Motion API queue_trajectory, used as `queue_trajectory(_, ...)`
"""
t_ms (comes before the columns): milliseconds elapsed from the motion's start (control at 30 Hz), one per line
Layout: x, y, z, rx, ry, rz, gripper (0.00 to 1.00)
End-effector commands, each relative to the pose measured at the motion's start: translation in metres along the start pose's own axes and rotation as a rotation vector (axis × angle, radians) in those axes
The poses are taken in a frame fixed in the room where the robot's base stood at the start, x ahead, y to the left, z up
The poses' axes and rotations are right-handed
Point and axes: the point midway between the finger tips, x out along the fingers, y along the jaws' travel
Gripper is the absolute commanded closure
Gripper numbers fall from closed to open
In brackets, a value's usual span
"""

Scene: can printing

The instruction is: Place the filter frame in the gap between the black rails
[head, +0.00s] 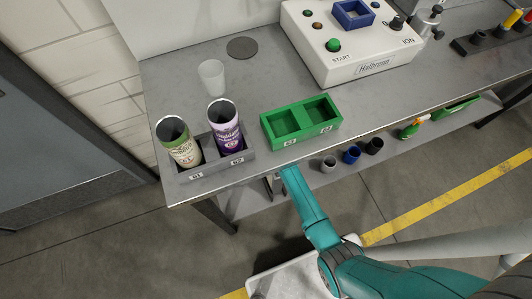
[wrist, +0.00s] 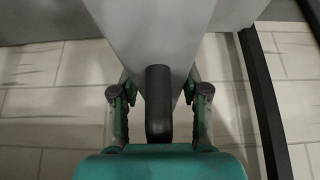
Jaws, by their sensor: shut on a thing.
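In the wrist view my gripper (wrist: 158,100) is closed around an upright black handle (wrist: 159,90). The handle joins a broad smooth grey piece (wrist: 150,30) that tapers down to it. This looks like the filter frame, but its full outline is not visible. A long black bar (wrist: 264,100) runs down the right side, apart from my gripper; I cannot tell whether it is one of the black rails. The gap is not clearly visible. In the head view my teal arm reaches the table's front edge, and the gripper itself is hidden there.
The metal table (head: 190,80) carries a grey holder (head: 222,172) with two cans, a green two-slot tray (head: 300,120), a clear cup (head: 212,77) and a white control box (head: 350,55). The lower shelf (head: 385,162) holds several small cups and a spray bottle (head: 411,128).

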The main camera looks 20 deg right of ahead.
Motion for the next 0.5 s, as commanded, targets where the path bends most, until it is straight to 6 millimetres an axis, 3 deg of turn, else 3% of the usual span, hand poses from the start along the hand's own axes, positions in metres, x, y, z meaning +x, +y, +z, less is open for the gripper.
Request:
queue_trajectory(300,0.031,0.0,0.017,0.0,0.001,0.0,1.0)
queue_trajectory(500,0.034,0.0,0.019,0.0,0.002,0.0,1.0)
